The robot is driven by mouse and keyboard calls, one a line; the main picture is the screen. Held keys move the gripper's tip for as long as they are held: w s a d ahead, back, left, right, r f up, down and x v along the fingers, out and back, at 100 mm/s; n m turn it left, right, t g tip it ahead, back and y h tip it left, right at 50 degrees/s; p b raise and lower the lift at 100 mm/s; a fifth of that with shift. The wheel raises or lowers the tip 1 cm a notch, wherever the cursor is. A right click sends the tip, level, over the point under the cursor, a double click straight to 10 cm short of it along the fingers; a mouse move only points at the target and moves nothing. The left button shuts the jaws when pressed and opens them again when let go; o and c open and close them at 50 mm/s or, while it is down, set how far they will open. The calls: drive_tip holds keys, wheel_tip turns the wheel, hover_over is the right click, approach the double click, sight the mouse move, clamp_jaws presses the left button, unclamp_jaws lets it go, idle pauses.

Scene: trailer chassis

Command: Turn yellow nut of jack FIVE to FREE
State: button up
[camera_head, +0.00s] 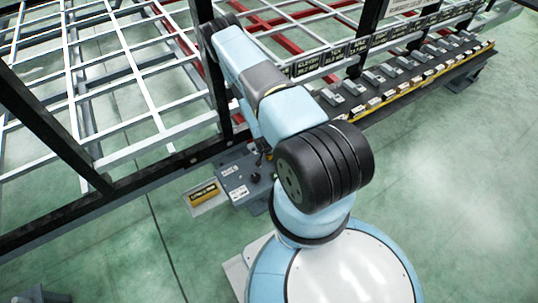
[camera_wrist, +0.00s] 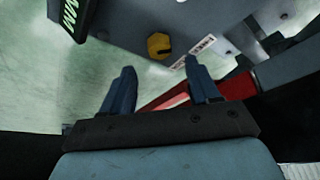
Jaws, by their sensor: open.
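In the wrist view the yellow nut (camera_wrist: 158,45) sits on the face of a dark grey jack body (camera_wrist: 120,22). A white label (camera_wrist: 193,50) is beside the nut, on its right; its lettering is too small to read surely. My gripper (camera_wrist: 162,75) is open and empty, its two blue fingers apart. The nut lies beyond the fingertips, roughly between them in the picture, and nothing touches it. The jack's number does not show. In the head view my arm hides the gripper and the nut.
A red bar (camera_wrist: 170,95) runs behind the fingers in the wrist view. In the head view, a grey control box (camera_head: 240,178) and a yellow-labelled plate (camera_head: 203,194) stand by the black chassis beam (camera_head: 100,208). A long rack of grey blocks (camera_head: 410,78) is at upper right. Green floor is clear at right.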

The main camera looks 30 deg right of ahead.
drive_tip(key=v, duration=0.7)
drive_tip(key=shift+s, duration=0.1)
idle(0.4)
